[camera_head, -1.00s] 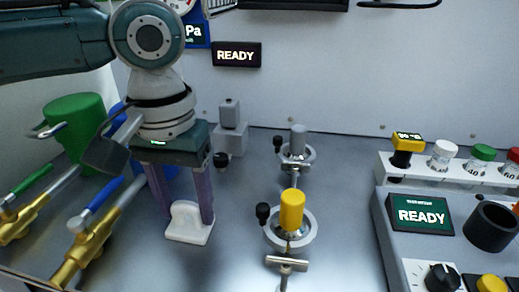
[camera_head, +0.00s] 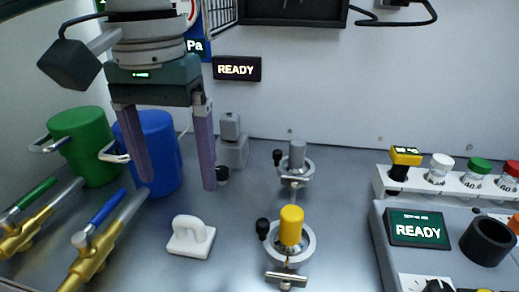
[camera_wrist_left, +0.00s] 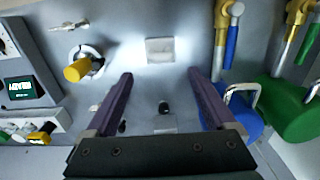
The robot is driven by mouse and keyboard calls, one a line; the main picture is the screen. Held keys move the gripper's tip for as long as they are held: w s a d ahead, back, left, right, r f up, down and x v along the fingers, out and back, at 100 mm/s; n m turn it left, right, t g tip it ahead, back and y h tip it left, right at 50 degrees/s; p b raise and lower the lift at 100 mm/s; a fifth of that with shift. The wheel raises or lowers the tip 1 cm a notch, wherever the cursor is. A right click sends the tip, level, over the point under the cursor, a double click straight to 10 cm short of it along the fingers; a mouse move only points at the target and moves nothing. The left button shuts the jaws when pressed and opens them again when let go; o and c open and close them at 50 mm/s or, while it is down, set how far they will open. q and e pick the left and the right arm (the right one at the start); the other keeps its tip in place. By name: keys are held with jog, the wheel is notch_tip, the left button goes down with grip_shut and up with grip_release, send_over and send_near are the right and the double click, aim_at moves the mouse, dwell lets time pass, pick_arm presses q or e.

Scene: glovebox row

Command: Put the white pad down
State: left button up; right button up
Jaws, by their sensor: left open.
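The white pad (camera_head: 190,241) with its upright loop handle rests flat on the grey bench in the head view. It also shows as a pale square in the left wrist view (camera_wrist_left: 160,50). My left gripper (camera_head: 177,182) is open and empty, with its two purple fingers pointing down. It hangs above and behind the pad, apart from it. In the left wrist view the fingers (camera_wrist_left: 158,77) are wide apart with nothing between their tips. My right gripper is in neither view.
Blue (camera_head: 150,150) and green (camera_head: 82,145) canisters stand behind and left of the pad, with brass valves (camera_head: 95,250) at the front left. A yellow-capped fitting (camera_head: 291,226) stands to the right. A READY console (camera_head: 419,228) is at far right. The bench between fitting and console is clear.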

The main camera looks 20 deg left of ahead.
pick_arm(q)
jog(key=shift+r, duration=1.6)
